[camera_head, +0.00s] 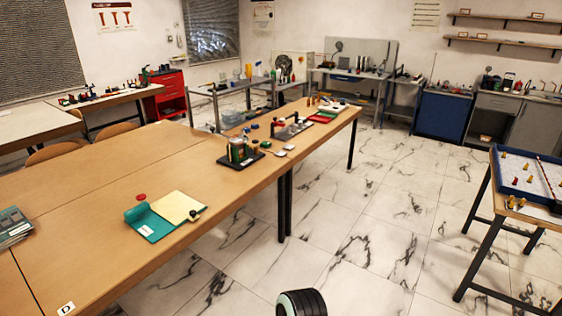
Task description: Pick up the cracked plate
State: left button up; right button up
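I cannot make out a cracked plate for certain; any crack is too small to tell at this distance. A long wooden table (150,185) runs from the lower left to the middle. Small light round pieces (279,153) lie beside the green device. Neither gripper is in view; only a black rounded part, likely mine, shows at the bottom edge.
A blue-rimmed game table (530,178) stands at the right. Grey workbenches (350,74), a blue cabinet (443,112) and a red drawer unit (170,94) stand along the back. The marble-tiled floor between the long table and the game table is clear.

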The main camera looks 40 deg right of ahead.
aim_at(237, 142)
jog(key=i+l+z, duration=0.7)
jog(key=i+z, duration=0.25)
jog(key=i+l, duration=0.15)
jog(key=i, duration=0.55)
jog(key=i+l+z, duration=0.15)
jog(key=i, duration=0.55)
jog(key=i+l+z, duration=0.25)
jog(key=i+z, duration=0.25)
jog(key=i+l, duration=0.05)
jog(key=i, duration=0.05)
